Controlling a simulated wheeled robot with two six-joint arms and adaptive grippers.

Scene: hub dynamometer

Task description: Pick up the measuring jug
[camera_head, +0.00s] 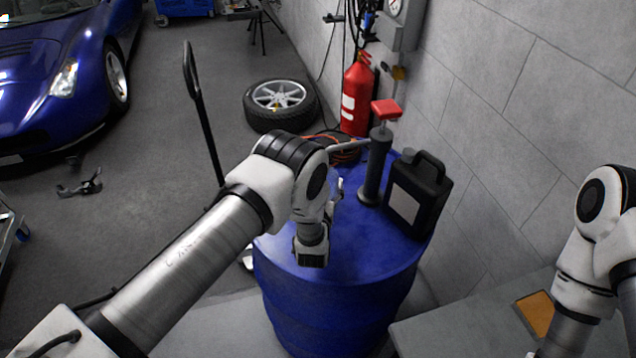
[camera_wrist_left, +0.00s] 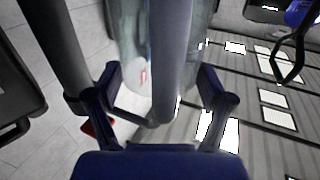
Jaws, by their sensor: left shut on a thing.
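My left gripper (camera_wrist_left: 163,88) has its two blue fingers on either side of a grey curved bar, which looks like the handle of the measuring jug. The clear jug body (camera_wrist_left: 136,72), with a small red mark on it, shows behind the bar in the left wrist view. The gripper is shut on the jug's handle. In the head view my left arm reaches over the blue drum, and its wrist hides most of the gripper and jug. My right arm shows at the right edge, but its gripper is out of view.
On the blue drum (camera_head: 337,300) stand a dark pump (camera_head: 374,165) with a red top and a black canister (camera_head: 417,196). A red fire extinguisher (camera_head: 357,95) and a wheel (camera_head: 280,103) are behind. A grey surface (camera_head: 460,325) lies at lower right.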

